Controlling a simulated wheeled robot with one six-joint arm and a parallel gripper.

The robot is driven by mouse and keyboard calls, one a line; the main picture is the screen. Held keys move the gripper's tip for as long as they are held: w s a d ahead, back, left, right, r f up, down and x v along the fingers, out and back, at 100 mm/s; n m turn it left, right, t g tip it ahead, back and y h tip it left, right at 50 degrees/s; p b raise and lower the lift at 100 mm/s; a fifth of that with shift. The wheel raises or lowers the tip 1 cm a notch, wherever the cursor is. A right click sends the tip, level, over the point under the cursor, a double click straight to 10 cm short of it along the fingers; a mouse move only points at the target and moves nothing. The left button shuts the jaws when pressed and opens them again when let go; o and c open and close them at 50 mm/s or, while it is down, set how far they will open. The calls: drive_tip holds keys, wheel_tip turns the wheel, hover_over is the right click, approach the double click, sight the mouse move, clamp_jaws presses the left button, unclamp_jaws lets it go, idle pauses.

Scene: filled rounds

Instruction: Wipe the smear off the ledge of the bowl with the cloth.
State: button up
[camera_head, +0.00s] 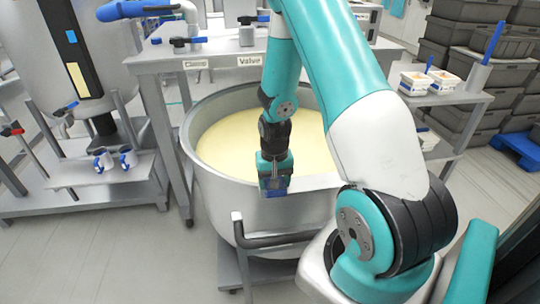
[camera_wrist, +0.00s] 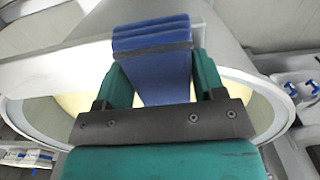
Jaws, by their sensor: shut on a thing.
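My gripper (camera_head: 274,176) hangs at the near rim of the large steel bowl (camera_head: 222,200), which holds a pale yellow mass (camera_head: 222,148). It is shut on a folded blue cloth (camera_wrist: 155,82), which also shows below the fingers in the head view (camera_head: 275,191). The cloth is at the near ledge (camera_head: 318,183) of the bowl; whether it touches the ledge I cannot tell. In the wrist view the cloth sticks out between the two green fingers, with a dark band across it. I see no smear; the cloth and gripper hide part of the ledge.
A steel table (camera_head: 222,57) with labels and valves stands behind the bowl. A bent pipe handle (camera_head: 275,239) sticks out at the bowl's front. A low shelf (camera_head: 100,172) with two blue-and-white items is at left; a side table (camera_head: 450,97) with tubs is at right.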

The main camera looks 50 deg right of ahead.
wheel_tip(320, 180, up, 3)
drive_tip(key=shift+s+r+p, duration=0.1)
drive_tip(key=shift+r+p, duration=0.1)
drive_tip(key=shift+p, duration=0.45)
drive_tip(key=shift+d+r+p, duration=0.15)
drive_tip(key=shift+r+p, duration=0.5)
drive_tip(key=shift+r, duration=0.05)
drive_tip(key=shift+r+p, duration=1.5)
drive_tip(key=shift+r, duration=0.3)
